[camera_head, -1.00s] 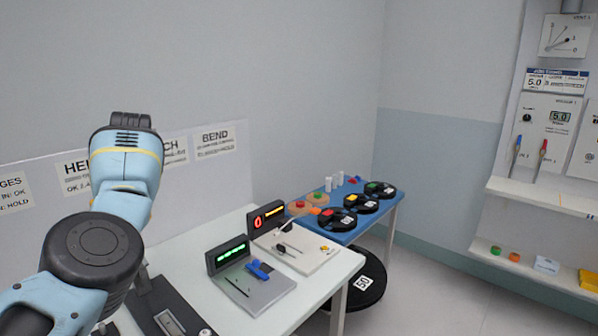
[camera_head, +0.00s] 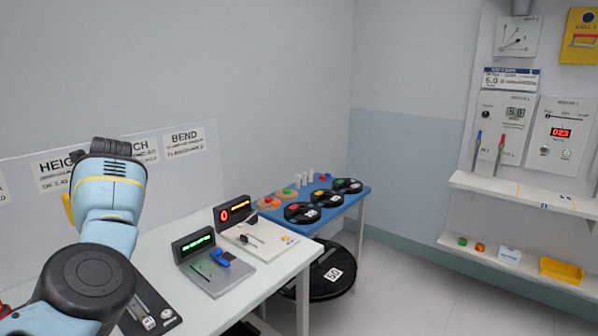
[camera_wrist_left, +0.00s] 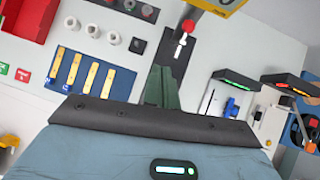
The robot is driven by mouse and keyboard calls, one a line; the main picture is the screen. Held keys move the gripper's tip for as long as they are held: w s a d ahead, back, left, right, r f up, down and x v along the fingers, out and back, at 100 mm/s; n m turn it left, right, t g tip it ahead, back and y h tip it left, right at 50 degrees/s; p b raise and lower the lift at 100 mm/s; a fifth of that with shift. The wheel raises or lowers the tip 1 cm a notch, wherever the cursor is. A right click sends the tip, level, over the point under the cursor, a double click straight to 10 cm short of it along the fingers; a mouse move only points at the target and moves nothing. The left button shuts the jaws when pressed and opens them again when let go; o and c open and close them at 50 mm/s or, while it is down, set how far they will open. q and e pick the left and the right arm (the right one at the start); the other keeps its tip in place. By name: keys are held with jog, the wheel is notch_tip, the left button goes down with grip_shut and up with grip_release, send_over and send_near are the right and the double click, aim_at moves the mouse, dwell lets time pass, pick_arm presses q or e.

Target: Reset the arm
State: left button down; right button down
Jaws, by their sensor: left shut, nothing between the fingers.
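My left arm (camera_head: 108,210) rises at the left of the head view, and its fingertips cannot be made out there. In the left wrist view my left gripper (camera_wrist_left: 163,82) shows dark green fingers shut together with nothing between them. Beyond the fingers is a dark plate (camera_wrist_left: 172,62) with a pale slot and a lever with a red knob (camera_wrist_left: 188,26). The fingertips overlap the plate's near part in the picture; I cannot tell whether they touch it. A yellow part (camera_wrist_left: 217,5) is cut off above the knob. My right gripper is not in view.
The white bench carries a grey unit with a green display (camera_head: 194,243) and a pale unit with an orange display (camera_head: 233,211). A blue table (camera_head: 335,219) holds several black reels. A blue panel with yellow strips (camera_wrist_left: 69,68) and a red tray (camera_wrist_left: 38,16) lie left of my fingers.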

pick_arm(q)
jog(key=s+a+f+m+t+y, duration=0.1)
jog(key=s+a+m+y, duration=0.1)
jog(key=a+y, duration=0.4)
jog(key=s+a+f+m+y, duration=0.1)
jog(key=s+a+f+y, duration=0.15)
jog(key=a, duration=0.45)
jog(key=s+d+f+m+t+h, duration=0.3)
jog(key=d+f+m+t+h, duration=0.4)
jog(key=d+m, duration=0.7)
jog(key=s+d+f+m+t+h, duration=0.4)
jog(key=d+f+m+t+h, duration=0.4)
jog(key=m, duration=1.3)
jog(key=s+d+f+m+g+h, duration=0.3)
jog(key=s+d+f+m+g, duration=0.55)
jog(key=s+f, duration=0.45)
jog(key=s+d+f+m+g+y, duration=0.1)
jog(key=s+d+f+m+g, duration=0.3)
jog(key=s, duration=1.1)
jog(key=s+d+n+g+y, duration=0.15)
jog(key=s+g, duration=0.35)
jog(key=s, duration=0.9)
jog(key=w+d+f+t+h, duration=0.1)
jog(key=w+d+f+t, duration=0.1)
jog(key=w+f+t, duration=0.4)
notch_tip(320, 180, down, 4)
jog(key=shift+d+r+m+t+h, duration=0.1)
jog(key=shift+d+m+t+h, duration=0.25)
jog(key=shift+t, duration=0.3)
